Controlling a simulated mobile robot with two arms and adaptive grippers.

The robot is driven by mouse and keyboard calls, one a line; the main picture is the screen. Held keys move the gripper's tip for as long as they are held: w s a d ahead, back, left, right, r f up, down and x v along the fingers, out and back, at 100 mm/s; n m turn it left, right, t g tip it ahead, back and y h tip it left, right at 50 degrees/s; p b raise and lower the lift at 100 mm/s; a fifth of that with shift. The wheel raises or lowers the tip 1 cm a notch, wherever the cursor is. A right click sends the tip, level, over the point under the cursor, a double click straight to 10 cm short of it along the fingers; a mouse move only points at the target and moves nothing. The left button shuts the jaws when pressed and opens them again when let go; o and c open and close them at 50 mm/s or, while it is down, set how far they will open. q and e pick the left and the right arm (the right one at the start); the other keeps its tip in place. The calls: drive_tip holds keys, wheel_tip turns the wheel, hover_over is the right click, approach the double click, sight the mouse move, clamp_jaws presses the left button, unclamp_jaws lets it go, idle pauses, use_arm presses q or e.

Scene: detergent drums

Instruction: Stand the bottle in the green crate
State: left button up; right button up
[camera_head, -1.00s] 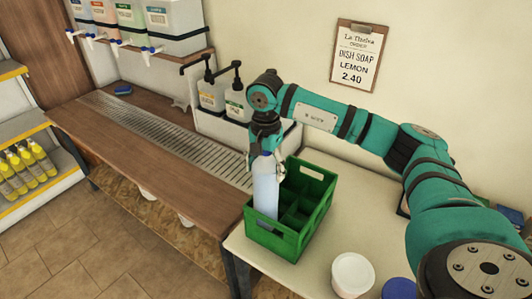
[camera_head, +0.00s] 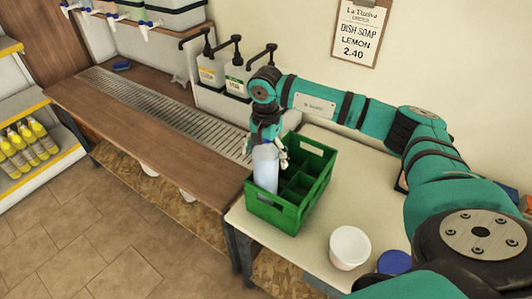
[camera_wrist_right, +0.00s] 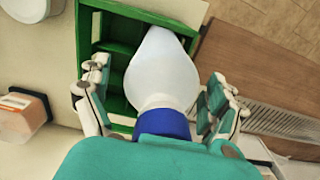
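The pale bottle (camera_head: 265,168) with a blue cap (camera_wrist_right: 163,122) stands about upright in the left compartment of the green crate (camera_head: 272,214). The crate's wall hides its lower part, so I cannot see its base. My right gripper (camera_head: 270,150) is over the bottle's top, pointing down. In the right wrist view the gripper (camera_wrist_right: 160,108) has its fingers spread on either side of the bottle (camera_wrist_right: 163,72), with gaps between them and its neck. The crate's other compartments (camera_wrist_right: 112,40) look empty. My left gripper is not in view.
The crate stands on a cream table (camera_head: 300,254) beside a wooden counter with a metal drain grate (camera_head: 160,112). A white tub (camera_head: 350,248) and a blue lid (camera_head: 394,262) are near the front. Pump jugs (camera_head: 236,78) stand behind the crate.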

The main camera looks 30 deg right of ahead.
drive_tip(key=shift+r, duration=0.1)
drive_tip(key=shift+w+r, duration=0.1)
drive_tip(key=shift+r, duration=0.25)
wheel_tip(320, 180, up, 11)
drive_tip(key=b, duration=0.3)
drive_tip(key=shift+r, duration=0.1)
